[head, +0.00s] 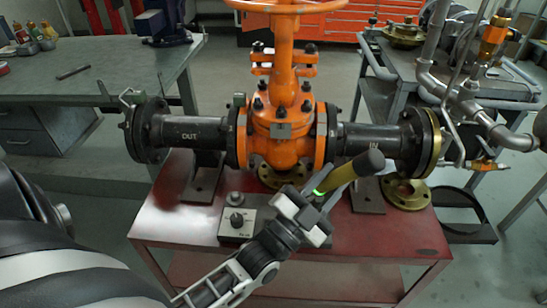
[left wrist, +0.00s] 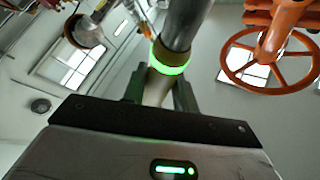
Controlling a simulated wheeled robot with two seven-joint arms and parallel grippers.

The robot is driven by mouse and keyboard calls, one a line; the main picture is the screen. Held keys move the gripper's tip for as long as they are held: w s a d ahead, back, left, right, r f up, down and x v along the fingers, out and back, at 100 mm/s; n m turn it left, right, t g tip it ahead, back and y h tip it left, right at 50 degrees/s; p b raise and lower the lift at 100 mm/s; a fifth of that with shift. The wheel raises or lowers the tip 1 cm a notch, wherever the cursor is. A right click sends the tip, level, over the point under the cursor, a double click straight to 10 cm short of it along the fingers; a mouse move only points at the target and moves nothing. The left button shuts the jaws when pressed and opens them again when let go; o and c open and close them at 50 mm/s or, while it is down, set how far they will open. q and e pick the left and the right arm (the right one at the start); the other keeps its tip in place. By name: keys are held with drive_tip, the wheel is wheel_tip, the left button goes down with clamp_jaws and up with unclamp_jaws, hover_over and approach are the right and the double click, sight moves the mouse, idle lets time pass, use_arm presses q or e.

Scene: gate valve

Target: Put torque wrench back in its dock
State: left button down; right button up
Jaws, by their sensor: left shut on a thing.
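The torque wrench (head: 347,174) has a yellow-green grip, a black end and a lit green ring. It tilts up to the right in front of the gate valve, above the red table. My left gripper (head: 317,200) is shut on it near the green ring and hides its lower part. In the left wrist view, the wrench (left wrist: 166,68) stands between the fingers of the gripper (left wrist: 160,92), with its green ring glowing just beyond them. A small box with a black knob (head: 237,222) sits on the table left of the gripper. I cannot tell which part is the dock.
The orange gate valve (head: 275,135) with black flanged pipes stands on the red table (head: 385,235). A loose brass flange (head: 407,194) lies at the table's right. Grey pipework (head: 455,95) stands at right. A workbench (head: 75,85) is at left. The table's front right is clear.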

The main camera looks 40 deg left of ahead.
use_arm(q)
drive_tip(key=w+f+m+g+h+p, duration=0.1)
drive_tip(key=w+f+m+g+p, duration=0.4)
drive_tip(key=g, duration=0.5)
drive_tip(key=a+f+n+g+y+p, duration=0.1)
drive_tip(key=a+g+y, duration=0.3)
drive_tip(key=a, duration=0.9)
drive_tip(key=shift+a+f+n+g+p, duration=0.25)
drive_tip(key=shift+f+n+g+p, duration=0.1)
drive_tip(key=shift+f+n+g, duration=0.2)
use_arm(e)
drive_tip(key=r, duration=0.1)
drive_tip(key=d+r, duration=0.1)
drive_tip(key=shift+s+d+r+g+h, duration=0.3)
drive_tip(key=shift+s+g, duration=0.1)
use_arm(q)
drive_tip(key=shift+s, duration=0.1)
